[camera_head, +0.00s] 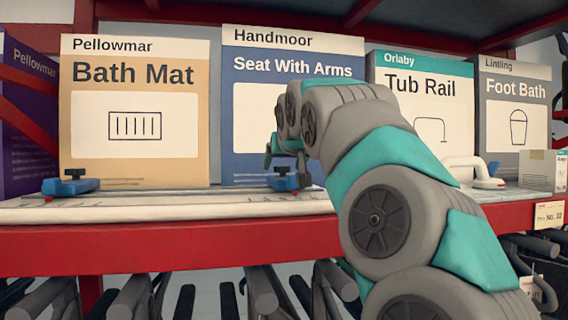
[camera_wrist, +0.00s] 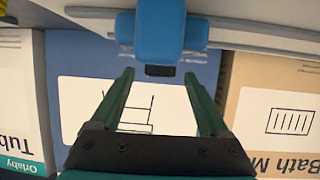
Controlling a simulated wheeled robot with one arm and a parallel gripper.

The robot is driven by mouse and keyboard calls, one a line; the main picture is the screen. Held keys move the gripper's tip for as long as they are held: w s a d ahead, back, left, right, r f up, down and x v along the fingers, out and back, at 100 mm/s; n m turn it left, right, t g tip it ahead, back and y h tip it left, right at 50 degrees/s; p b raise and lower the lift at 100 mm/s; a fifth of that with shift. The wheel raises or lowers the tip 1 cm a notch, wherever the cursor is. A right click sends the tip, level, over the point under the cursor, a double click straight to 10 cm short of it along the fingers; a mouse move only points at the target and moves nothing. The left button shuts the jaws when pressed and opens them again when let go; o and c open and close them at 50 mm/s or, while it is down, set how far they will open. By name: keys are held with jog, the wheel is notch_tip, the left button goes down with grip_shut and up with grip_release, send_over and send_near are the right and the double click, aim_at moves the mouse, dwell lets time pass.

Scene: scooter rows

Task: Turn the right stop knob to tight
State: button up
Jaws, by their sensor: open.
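The right stop is a blue block (camera_head: 280,184) on the white rail (camera_head: 180,208), in front of the Seat With Arms box. Its dark knob (camera_head: 282,170) is partly covered by my gripper (camera_head: 286,166). In the wrist view, upside down, the blue stop (camera_wrist: 160,32) is at the top and the dark knob (camera_wrist: 160,71) lies between the two fingertips. My gripper (camera_wrist: 159,76) is open, with one green finger on each side and gaps to the knob. I cannot tell the knob's setting. The left stop (camera_head: 72,186) with its dark knob (camera_head: 75,174) is at the far left.
Boxes stand behind the rail: Bath Mat (camera_head: 135,165), Seat With Arms (camera_head: 240,130), Tub Rail (camera_head: 440,105) and Foot Bath (camera_head: 515,135). A white handle (camera_head: 470,165) lies at the right. The red shelf edge (camera_head: 170,248) runs along the front, with grey tubes below.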

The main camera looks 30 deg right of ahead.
grip_shut()
jog(key=shift+d+f+m+h+b, duration=0.15)
jog(key=shift+f+m+h+b, duration=0.15)
jog(key=shift+b, duration=0.2)
jog(key=shift+m+g+h+b, duration=0.4)
jog(key=shift+m+h+b, duration=0.1)
jog(key=shift+b, duration=0.3)
jog(key=shift+w+a+r+m+g+h+b, duration=0.15)
jog(key=shift+m+g+h+b, duration=0.1)
jog(key=shift+m+h, duration=0.2)
jog(key=shift+s+a+r+m+g+h+b, duration=0.1)
jog(key=shift+m+g+h+b, duration=0.1)
jog(key=shift+m+h, duration=0.25)
jog(key=shift+w+a+r+m+g+h+b, duration=0.15)
jog(key=shift+m+g+h+b, duration=0.1)
jog(key=shift+m+h, duration=0.2)
jog(key=shift+f+m+g+h, duration=0.15)
jog(key=shift+m+g+h, duration=0.1)
jog(key=shift+g+h, duration=0.1)
grip_release()
